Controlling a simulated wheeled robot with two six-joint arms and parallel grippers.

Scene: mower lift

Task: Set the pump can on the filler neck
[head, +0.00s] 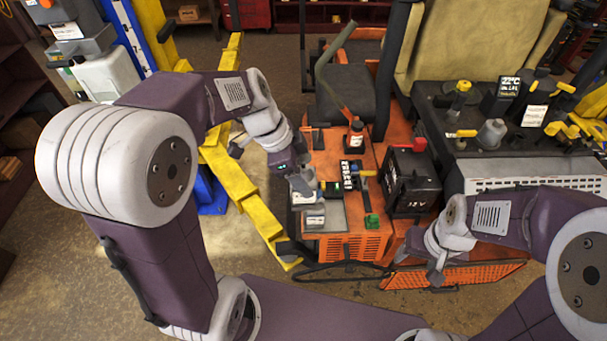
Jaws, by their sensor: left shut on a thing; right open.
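My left gripper (303,188) is low over a small tray (334,217) on the orange mower deck (325,150). It is shut on a small pale thing (305,198), mostly hidden by the fingers; I cannot tell what it is. A dark bottle with a white label (355,140) stands upright on the deck, behind and right of this gripper. A grey can-like thing (492,134) stands on the black bench at right. I cannot tell for sure which thing is the pump can, or make out the filler neck. My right gripper (437,275) is open and empty in front of the mower.
A black 12 V battery (411,182) and a green cap (372,221) are on the mower. Yellow lift arms (235,180) run along its left side. The bench top (470,110) at right holds several yellow-handled tools. Bare floor lies in front at left.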

